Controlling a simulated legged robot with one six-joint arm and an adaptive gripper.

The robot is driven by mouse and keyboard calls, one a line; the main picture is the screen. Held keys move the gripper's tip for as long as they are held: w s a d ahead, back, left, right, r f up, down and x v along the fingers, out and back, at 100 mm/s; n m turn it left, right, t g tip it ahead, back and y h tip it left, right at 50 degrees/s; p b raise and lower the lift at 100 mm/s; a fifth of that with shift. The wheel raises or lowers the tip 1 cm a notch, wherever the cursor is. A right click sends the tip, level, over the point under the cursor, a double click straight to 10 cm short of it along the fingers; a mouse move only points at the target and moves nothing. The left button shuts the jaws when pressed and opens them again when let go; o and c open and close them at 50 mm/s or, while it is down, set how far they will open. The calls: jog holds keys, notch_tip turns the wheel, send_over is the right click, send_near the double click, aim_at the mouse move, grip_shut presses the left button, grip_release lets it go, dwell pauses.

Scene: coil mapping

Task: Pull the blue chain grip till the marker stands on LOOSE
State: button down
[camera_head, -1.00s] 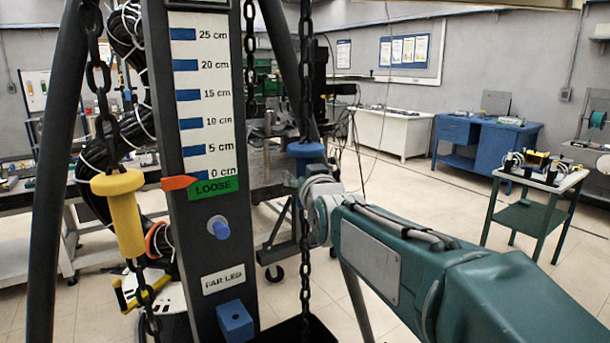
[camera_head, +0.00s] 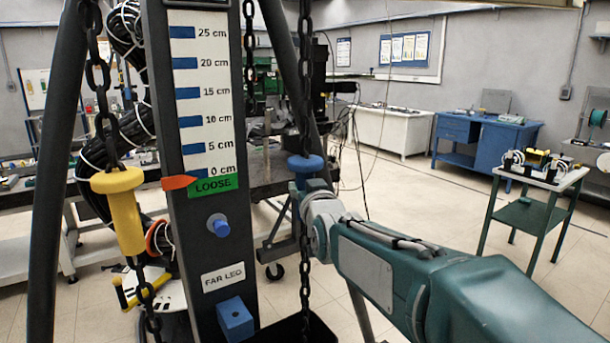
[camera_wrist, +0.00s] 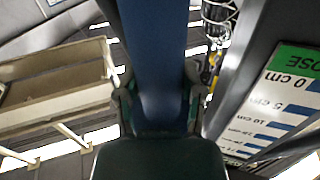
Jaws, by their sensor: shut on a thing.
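The blue chain grip (camera_head: 305,163) hangs on the dark right-hand chain. My gripper (camera_head: 308,186) is shut on it just below its flange. In the wrist view the blue grip (camera_wrist: 158,50) runs between my two fingers, which press on it from both sides. The orange marker (camera_head: 178,182) is an arrow at the left edge of the scale board (camera_head: 205,140). Its tip lies at the upper left of the green LOOSE label (camera_head: 213,187), just below the 0 cm line. The grip's lower part is hidden by my gripper in the head view.
A yellow grip (camera_head: 122,205) hangs on the left chain. A blue peg (camera_head: 219,227) and a blue block (camera_head: 235,320) stick out from the board's post. A dark tripod leg (camera_head: 60,150) stands at left. Open floor lies to the right, before a blue desk (camera_head: 485,140).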

notch_tip(320, 180, down, 15)
jog(key=shift+f, duration=0.1)
dwell(0.3)
jog(key=shift+c, duration=1)
grip_release()
jog(key=shift+a, duration=0.1)
jog(key=v, duration=1.1)
jog(key=shift+s, duration=0.4)
